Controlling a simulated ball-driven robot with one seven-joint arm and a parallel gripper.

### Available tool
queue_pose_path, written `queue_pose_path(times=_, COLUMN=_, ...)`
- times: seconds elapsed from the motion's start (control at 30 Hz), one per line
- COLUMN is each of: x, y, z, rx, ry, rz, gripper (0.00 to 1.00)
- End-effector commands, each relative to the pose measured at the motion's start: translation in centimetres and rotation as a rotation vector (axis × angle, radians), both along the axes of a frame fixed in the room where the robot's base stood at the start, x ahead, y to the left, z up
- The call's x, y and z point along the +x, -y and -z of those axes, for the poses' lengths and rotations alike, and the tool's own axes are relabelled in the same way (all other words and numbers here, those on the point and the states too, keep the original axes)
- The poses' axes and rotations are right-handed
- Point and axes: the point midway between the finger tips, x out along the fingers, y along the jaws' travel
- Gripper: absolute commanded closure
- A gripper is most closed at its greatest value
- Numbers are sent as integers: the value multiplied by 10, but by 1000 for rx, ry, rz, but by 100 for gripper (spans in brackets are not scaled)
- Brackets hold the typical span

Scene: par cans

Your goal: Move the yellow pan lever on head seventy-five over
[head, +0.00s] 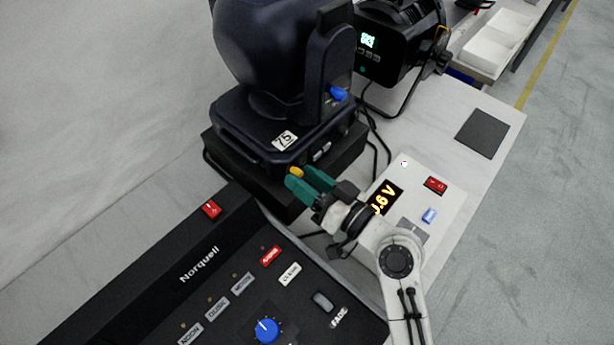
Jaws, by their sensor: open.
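The moving head labelled 75 (270,110) stands on a black block at the upper middle of the head view. Its yellow pan lever (296,172) sits at the lower front edge of its base. My gripper (304,178) has green fingers and is open right at the lever. One finger lies just below and left of the lever, the other to its right. I cannot tell whether either finger touches it. A blue lever (339,94) is on the head's right yoke arm.
A white box with an orange voltage display (384,197) is under my arm. A second lamp (398,45) stands behind. Cables run beside the base.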

Motion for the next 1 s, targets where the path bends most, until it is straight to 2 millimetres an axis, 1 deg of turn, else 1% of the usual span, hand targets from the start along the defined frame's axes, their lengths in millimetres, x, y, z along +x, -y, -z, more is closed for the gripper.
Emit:
queue_pose_path(times=0.2, x=0, y=0, z=0, rx=0, ry=0, rz=0, gripper=57)
queue_pose_path(times=0.6, x=0, y=0, z=0, rx=0, ry=0, rz=0, gripper=96)
queue_pose_path(times=0.67, x=0, y=0, z=0, rx=0, ry=0, rz=0, gripper=100)
queue_pose_path(times=1.0, x=0, y=1, z=0, rx=10, ry=-14, rz=1, gripper=100)
